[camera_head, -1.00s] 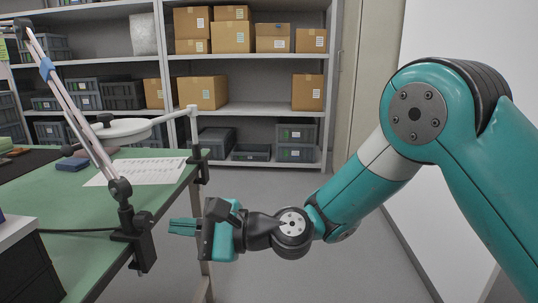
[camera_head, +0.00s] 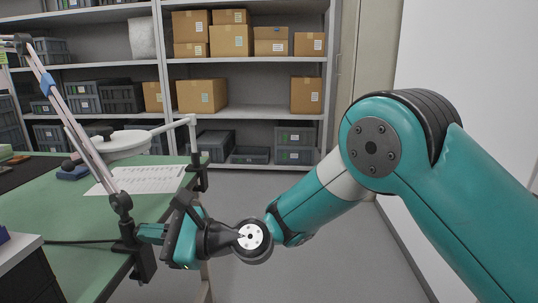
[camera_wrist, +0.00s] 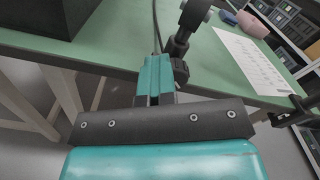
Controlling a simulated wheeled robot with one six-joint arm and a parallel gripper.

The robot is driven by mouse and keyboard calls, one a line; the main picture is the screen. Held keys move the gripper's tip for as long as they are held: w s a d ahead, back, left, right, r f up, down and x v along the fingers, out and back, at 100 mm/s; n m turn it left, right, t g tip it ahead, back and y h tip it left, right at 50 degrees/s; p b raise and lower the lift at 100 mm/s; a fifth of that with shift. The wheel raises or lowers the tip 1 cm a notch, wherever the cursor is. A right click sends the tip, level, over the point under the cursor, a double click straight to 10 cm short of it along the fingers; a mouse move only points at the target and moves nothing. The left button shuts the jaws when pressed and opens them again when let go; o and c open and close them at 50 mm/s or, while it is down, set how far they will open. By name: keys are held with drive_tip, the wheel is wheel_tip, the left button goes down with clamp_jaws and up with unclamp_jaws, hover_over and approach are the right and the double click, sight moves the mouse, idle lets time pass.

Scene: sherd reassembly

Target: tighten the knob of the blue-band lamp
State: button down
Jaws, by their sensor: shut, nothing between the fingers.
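The blue-band lamp has a slanted metal arm (camera_head: 85,140) with a blue band (camera_head: 52,84) near its upper part. Its dark lower joint (camera_head: 121,203) stands above a black clamp (camera_head: 144,265) on the table's edge. In the wrist view the joint (camera_wrist: 195,14) and clamp (camera_wrist: 179,72) are just right of my fingertips. My gripper (camera_head: 143,233) is shut and empty, its teal fingers pointing left at the clamp's upper part. The fingers also show in the wrist view (camera_wrist: 155,72). I cannot tell whether they touch the clamp. I cannot make out the knob clearly.
A green table (camera_head: 80,206) carries a printed sheet (camera_head: 145,179) and a dark blue block (camera_head: 74,173). A second lamp with a white round head (camera_head: 124,146) is clamped farther back. A dark box (camera_head: 22,275) sits front left. Shelves (camera_head: 248,113) stand behind; the floor on the right is clear.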

drive_tip(key=shift+s+a+r, duration=0.1)
drive_tip(key=shift+a+r, duration=0.1)
drive_tip(key=shift+a, duration=0.1)
drive_tip(key=shift+w+r+p, duration=0.55)
drive_tip(key=shift+r+p, duration=0.25)
drive_tip(key=shift+p, duration=1.15)
drive_tip(key=shift+w+d+r+p, duration=0.15)
drive_tip(key=shift+w+p, duration=0.35)
drive_tip(key=shift+p, duration=0.25)
drive_tip(key=shift+w, duration=0.15)
drive_tip(key=shift+f, duration=0.2)
drive_tip(key=shift+r+p, duration=0.4)
drive_tip(key=shift+p, duration=0.2)
drive_tip(key=shift+s+d+f+b, duration=0.1)
drive_tip(key=shift+d+b, duration=0.05)
drive_tip(key=shift+d, duration=0.8)
drive_tip(key=shift+s+d+f+b, duration=0.1)
drive_tip(key=shift+d+f, duration=0.05)
drive_tip(key=shift+d, duration=0.75)
drive_tip(key=shift+s+d+f+b, duration=0.1)
drive_tip(key=shift+d+b, duration=0.05)
drive_tip(key=shift+d, duration=0.8)
